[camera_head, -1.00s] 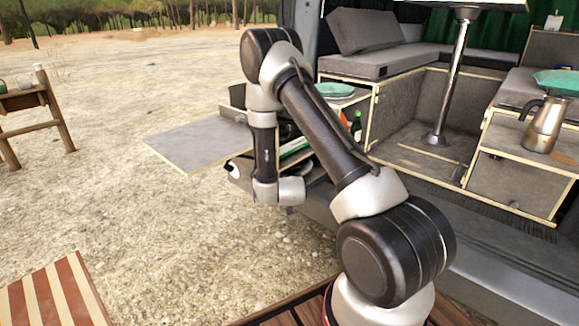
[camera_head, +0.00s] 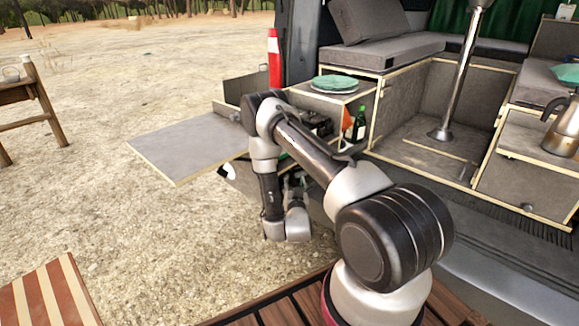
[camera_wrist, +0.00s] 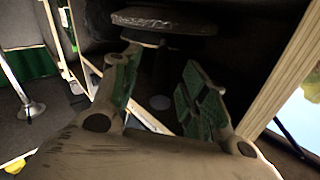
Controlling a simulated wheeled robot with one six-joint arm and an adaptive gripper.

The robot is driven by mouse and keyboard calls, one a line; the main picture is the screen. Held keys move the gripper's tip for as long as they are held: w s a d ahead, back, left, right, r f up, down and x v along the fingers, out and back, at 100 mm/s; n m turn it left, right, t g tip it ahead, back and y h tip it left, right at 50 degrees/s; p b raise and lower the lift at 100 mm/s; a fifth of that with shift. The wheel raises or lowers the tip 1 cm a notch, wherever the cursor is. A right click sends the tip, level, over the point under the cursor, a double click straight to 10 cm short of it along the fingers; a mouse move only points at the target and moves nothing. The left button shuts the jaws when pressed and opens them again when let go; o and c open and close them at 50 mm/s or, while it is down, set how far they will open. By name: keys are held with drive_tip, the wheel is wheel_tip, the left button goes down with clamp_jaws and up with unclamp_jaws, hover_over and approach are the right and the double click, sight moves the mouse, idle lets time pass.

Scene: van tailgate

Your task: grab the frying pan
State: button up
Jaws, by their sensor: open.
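In the wrist view a dark, flat, round thing (camera_wrist: 165,20), seen nearly edge-on, lies inside a shadowed compartment; it looks like the frying pan, but I cannot tell for certain. No handle is clear. My gripper (camera_wrist: 160,62) is open, with green pads on both fingers. Its fingertips point towards the round thing, and nothing shows held between them. In the head view my gripper (camera_head: 296,183) is small and dark at the van's low storage opening, partly hidden by my arm. I cannot make out the pan there.
A pale-edged panel (camera_wrist: 290,75) borders the compartment on the right in the wrist view. In the head view a grey fold-out shelf (camera_head: 185,143) sticks out at the left. Teal plates (camera_head: 336,83) and a green bottle (camera_head: 360,124) stand above and beside the opening.

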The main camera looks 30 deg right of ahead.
sight(292, 177)
drive_tip(key=x, duration=0.4)
drive_tip(key=shift+w+a, duration=0.1)
drive_tip(key=shift+w, duration=0.1)
clamp_jaws()
